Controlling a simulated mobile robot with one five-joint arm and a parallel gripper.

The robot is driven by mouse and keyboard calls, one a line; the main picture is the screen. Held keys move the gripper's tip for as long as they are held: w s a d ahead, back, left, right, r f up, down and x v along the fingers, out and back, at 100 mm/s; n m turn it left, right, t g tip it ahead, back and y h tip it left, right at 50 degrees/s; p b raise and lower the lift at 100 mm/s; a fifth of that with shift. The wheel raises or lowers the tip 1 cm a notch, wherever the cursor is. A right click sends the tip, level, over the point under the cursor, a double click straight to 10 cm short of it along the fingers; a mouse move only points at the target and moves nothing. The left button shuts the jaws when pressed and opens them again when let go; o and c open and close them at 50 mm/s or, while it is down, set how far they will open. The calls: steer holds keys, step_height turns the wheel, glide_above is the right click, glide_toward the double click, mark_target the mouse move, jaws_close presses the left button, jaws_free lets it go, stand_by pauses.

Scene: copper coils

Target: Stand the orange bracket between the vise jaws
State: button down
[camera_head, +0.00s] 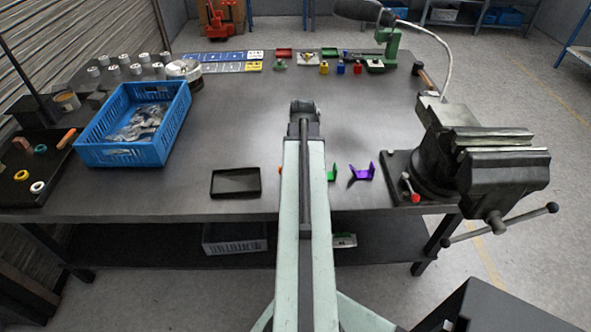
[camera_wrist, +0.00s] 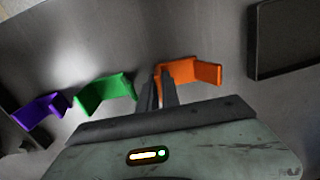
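The orange bracket (camera_wrist: 205,72) stands on the dark table in the wrist view. My gripper (camera_wrist: 160,85) is at its left end, with the two fingers close together and a strip of orange filling the narrow gap between them. The fingers look shut on that upright leg. In the head view my arm hides nearly all of the orange bracket (camera_head: 280,170). The vise (camera_head: 490,165) stands at the table's right edge on a dark base, its handle towards the front. Its jaws (camera_head: 495,140) are seen from above, and nothing orange is between them.
A green bracket (camera_wrist: 105,91) and a purple bracket (camera_wrist: 42,110) stand left of the orange one in the wrist view. A black tray (camera_head: 236,183) lies on its other side. A blue crate (camera_head: 120,155) stands at the left. The table's middle is mostly clear.

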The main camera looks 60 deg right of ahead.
steer(key=shift+r+p, duration=2.55)
